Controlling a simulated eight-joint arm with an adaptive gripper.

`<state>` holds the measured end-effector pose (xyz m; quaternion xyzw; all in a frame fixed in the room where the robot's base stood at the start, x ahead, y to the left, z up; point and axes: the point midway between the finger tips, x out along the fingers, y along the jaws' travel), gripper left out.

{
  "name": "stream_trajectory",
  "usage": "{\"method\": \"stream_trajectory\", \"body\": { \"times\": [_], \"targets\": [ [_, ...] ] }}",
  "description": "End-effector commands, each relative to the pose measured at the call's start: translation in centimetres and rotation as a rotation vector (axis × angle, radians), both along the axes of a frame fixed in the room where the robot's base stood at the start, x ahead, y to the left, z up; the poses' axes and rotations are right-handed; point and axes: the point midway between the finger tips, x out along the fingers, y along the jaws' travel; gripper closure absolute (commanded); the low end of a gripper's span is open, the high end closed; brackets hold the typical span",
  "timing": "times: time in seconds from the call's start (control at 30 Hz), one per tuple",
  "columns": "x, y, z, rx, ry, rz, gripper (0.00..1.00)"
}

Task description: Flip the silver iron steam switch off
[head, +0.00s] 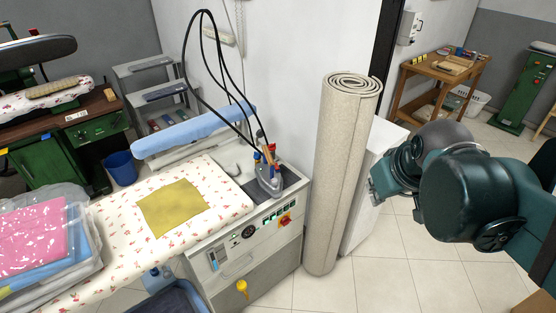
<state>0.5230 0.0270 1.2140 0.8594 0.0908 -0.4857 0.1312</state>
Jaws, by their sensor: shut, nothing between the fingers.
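The ironing station has a silver control panel (252,232) on its front. The panel carries a round dark gauge (248,231), small dark switches with green marks (270,226) and a red and yellow rotary knob (285,219). I cannot tell which switch is for steam, or its position. A silver iron (268,183) stands on the dark rest at the station's right end, with black cables rising from it. My arm is at the right, apart from the panel and beyond the rolled carpet. My gripper's fingers do not show in the head view.
A tall rolled beige carpet (340,180) stands between the station and my arm. A floral ironing board (120,235) bears a mustard cloth (173,207). The tiled floor (385,270) in front of the carpet is clear.

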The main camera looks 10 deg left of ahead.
Motion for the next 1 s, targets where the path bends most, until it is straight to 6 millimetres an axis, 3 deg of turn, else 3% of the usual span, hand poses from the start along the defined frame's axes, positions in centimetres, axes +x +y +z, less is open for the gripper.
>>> {"method": "stream_trajectory", "body": {
  "times": [0.43,1.0],
  "targets": [
    [7.4,2.8,2.5,-0.102,0.055,0.220,1.00],
    [16.9,7.2,3.0,-0.222,0.119,0.512,1.00]
  ]
}}
